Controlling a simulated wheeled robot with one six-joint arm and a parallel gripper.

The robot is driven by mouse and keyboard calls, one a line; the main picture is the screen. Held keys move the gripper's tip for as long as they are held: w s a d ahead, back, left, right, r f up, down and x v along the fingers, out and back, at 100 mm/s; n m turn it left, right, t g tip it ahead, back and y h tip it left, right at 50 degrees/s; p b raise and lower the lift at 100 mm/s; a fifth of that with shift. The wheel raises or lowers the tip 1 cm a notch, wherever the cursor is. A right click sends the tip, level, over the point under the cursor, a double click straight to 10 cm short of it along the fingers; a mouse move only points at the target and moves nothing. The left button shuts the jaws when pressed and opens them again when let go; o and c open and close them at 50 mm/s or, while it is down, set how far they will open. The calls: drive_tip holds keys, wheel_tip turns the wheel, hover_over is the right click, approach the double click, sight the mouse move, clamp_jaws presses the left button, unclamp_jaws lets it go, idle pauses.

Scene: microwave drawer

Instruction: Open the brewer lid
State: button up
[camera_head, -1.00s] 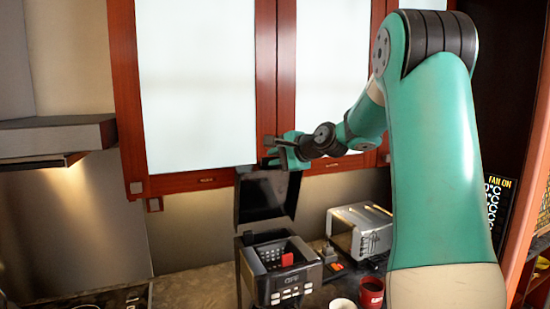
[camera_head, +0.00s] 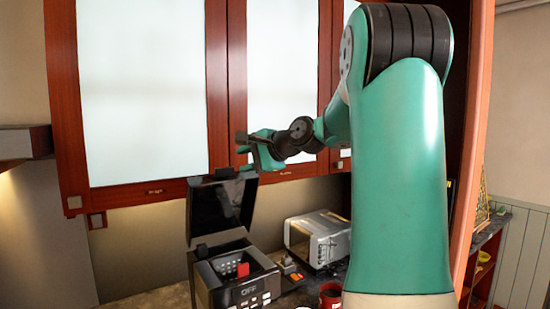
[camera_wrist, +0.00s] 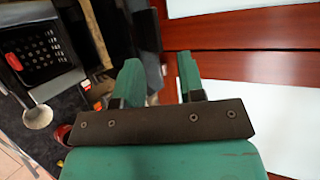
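The brewer (camera_head: 243,290) is a black box on the counter with a button panel marked OFF. Its black lid (camera_head: 222,208) stands upright, so the basket inside, with a red piece in it, is exposed. The brewer's basket also shows at the upper left of the wrist view (camera_wrist: 38,48). My gripper (camera_head: 245,150) is just above the lid's top edge in the head view. In the wrist view its two green fingers (camera_wrist: 160,78) are apart. A dark strip shows behind the left finger; I cannot tell whether the lid touches it.
Red-framed wall cabinets with pale panels (camera_head: 142,90) are close behind my gripper. A silver toaster (camera_head: 318,238) stands right of the brewer, with a red mug (camera_head: 331,295) in front of it. A range hood (camera_head: 22,143) is at the far left.

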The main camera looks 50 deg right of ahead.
drive_tip(key=b+v, duration=0.2)
drive_tip(key=v, duration=0.8)
drive_tip(key=shift+s+r, duration=0.25)
drive_tip(key=shift+s, duration=0.1)
drive_tip(key=w+a+f+n+g+y+b, duration=0.2)
drive_tip(key=a+f+n+g+b, duration=0.3)
drive_tip(key=a+f, duration=0.55)
drive_tip(key=w+a+f+n+g+y+b, duration=0.1)
drive_tip(key=w+a+f+n+y+b, duration=0.15)
drive_tip(key=a+f+n, duration=0.8)
drive_tip(key=s+a+f+n+g+h+b, duration=0.1)
drive_tip(key=s+a+f+n+g+b, duration=0.4)
drive_tip(key=s+a+f+n, duration=0.6)
drive_tip(key=s+a+f+g, duration=0.2)
drive_tip(key=s+a+f, duration=0.2)
drive_tip(key=s+a, duration=0.2)
drive_tip(key=shift+s+g+b, duration=0.3)
drive_tip(key=shift+s+b, duration=0.05)
drive_tip(key=shift+s, duration=0.05)
